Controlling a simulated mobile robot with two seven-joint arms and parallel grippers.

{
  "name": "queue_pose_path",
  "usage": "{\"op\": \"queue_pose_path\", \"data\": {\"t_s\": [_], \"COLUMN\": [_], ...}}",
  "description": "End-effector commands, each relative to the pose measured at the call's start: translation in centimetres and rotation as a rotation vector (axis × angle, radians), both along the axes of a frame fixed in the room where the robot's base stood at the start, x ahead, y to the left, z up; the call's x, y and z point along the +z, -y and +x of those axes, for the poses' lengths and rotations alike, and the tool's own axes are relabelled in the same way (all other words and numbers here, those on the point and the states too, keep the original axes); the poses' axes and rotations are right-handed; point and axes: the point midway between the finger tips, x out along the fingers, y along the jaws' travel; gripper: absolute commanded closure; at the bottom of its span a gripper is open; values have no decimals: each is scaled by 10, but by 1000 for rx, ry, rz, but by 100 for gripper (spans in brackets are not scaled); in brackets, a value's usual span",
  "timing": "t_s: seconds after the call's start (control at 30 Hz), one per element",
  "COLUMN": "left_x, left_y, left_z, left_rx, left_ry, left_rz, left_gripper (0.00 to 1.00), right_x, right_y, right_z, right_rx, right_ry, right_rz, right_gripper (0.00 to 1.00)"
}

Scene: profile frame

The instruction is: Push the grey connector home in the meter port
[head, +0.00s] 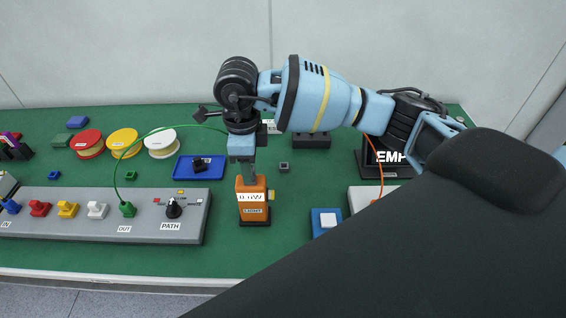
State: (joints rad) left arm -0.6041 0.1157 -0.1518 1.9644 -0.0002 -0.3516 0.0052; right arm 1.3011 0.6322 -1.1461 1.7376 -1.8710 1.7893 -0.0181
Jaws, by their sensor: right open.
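The orange meter (253,209) stands upright on the green mat, with a white display strip and a label on its front and a yellow part on its right side. My right gripper (246,174) is open, pointing down directly over the top of the meter. Its fingers and wrist hide the meter's port. I cannot make out the grey connector for certain; it may be between or under the fingers. A green cable (150,132) arcs from the green plug (127,209) on the grey panel to behind my right wrist. My left gripper is not in view.
The grey panel (100,225) with coloured plugs and a black knob (173,208) lies left of the meter. A blue tray (183,170) and coloured spools are behind it. A small dark block (283,168) and a blue box (324,229) are to the right.

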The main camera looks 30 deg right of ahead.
Motion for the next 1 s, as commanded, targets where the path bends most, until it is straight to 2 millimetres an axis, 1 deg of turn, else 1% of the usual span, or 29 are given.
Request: {"op": "queue_pose_path", "data": {"t_s": [0.03,0.1,0.23,0.4,0.6,1.0], "left_x": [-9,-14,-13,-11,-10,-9], "left_y": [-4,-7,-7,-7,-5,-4], "left_z": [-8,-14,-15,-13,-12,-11], "left_rx": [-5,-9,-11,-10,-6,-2], "left_ry": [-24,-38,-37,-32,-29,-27], "left_rz": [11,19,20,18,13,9], "left_gripper": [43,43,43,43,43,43], "right_x": [14,27,50,69,76,76], "right_y": [0,-1,0,0,0,0], "right_z": [2,1,1,1,0,0], "right_rx": [1,2,0,1,1,0], "right_ry": [8,7,6,4,2,3], "right_rz": [2,2,1,1,1,1], "right_gripper": [57,57,57,57,57,57]}}
